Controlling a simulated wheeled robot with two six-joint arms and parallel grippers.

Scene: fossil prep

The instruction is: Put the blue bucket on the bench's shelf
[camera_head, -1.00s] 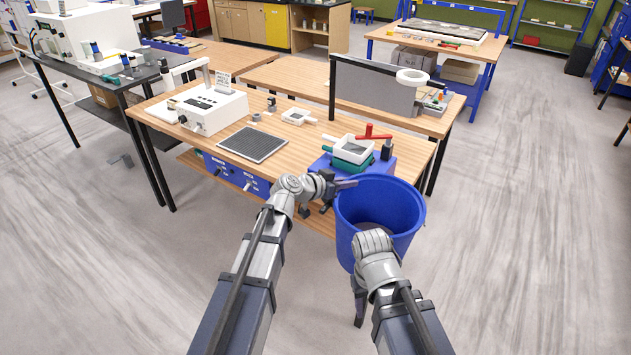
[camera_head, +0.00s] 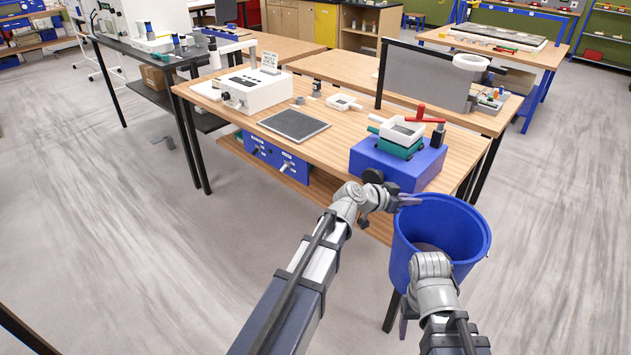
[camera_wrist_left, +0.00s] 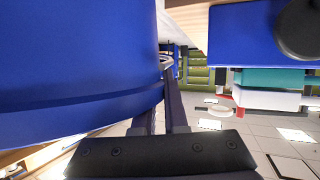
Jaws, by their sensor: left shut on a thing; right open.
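The blue bucket (camera_head: 462,232) is upright and looks empty in the head view, in front of the bench's right end. My left gripper (camera_head: 408,200) is shut on its rim at the left far side. In the left wrist view the bucket wall (camera_wrist_left: 75,55) fills the left, with the rim side between the fingers (camera_wrist_left: 168,105). My right gripper (camera_head: 403,318) is open, low at the bucket's near side; its fingertips are partly hidden by its wrist. The bench (camera_head: 345,125) has a low wooden shelf (camera_head: 378,227), partly hidden by my left arm.
Blue drawers (camera_head: 280,160) stand on the shelf's left part. A blue block (camera_head: 425,172) with a white and green sieve sits on the bench top's near right edge. A black bench leg (camera_head: 484,170) stands behind the bucket.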

